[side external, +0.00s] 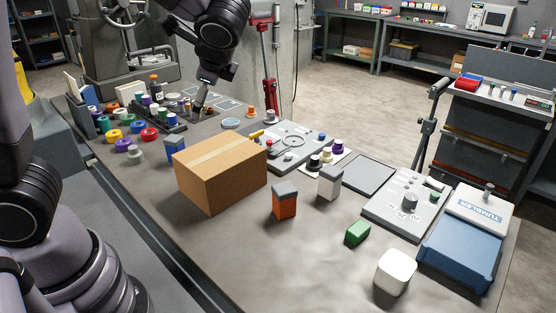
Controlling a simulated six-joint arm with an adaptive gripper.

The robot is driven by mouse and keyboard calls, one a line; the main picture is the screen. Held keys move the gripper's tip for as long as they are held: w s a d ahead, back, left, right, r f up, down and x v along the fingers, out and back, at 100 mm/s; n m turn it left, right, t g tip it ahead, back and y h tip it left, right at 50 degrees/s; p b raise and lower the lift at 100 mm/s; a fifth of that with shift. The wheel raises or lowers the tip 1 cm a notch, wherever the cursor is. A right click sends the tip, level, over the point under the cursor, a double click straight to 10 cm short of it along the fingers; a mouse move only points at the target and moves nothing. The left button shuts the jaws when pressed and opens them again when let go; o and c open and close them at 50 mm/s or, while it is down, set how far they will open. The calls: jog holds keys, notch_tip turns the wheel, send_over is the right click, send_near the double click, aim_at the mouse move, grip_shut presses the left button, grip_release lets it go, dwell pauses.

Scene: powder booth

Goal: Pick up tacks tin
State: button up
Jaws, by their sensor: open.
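No label reading tacks is legible, so I cannot tell which container is the tacks tin. Candidates are an orange box with a grey lid (285,203), a white box with a grey lid (330,184) and a blue box with a grey lid (174,150), all upright on the bench. My gripper (198,112) is open and points down over the black tray (172,122) at the far left of the bench. It is behind the cardboard box and well apart from the orange and white boxes. Its fingertips are small and dark here, and I see nothing held.
A large cardboard box (222,172) stands mid-bench. Coloured spools (124,144) and small bottles crowd the far left. A green block (357,233), a white rounded block (395,272) and a blue tumbler machine (463,245) stand at right. The front middle bench is clear.

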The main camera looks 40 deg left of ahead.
jog(key=w+d+f+m+t+y, duration=0.3)
jog(key=w+d+f+m+t, duration=0.25)
jog(key=w+d+m, duration=0.35)
jog(key=m+t+h, duration=1)
jog(key=m+h, duration=0.2)
jog(key=m, duration=0.4)
send_near(402, 257)
jog(key=w, duration=0.2)
jog(key=shift+w+r, duration=0.15)
jog(key=shift+w, duration=0.2)
jog(key=shift+w+d, duration=0.2)
jog(key=shift+w, duration=0.05)
jog(key=w, duration=0.6)
jog(key=shift+w, duration=0.4)
jog(key=c, duration=1.3)
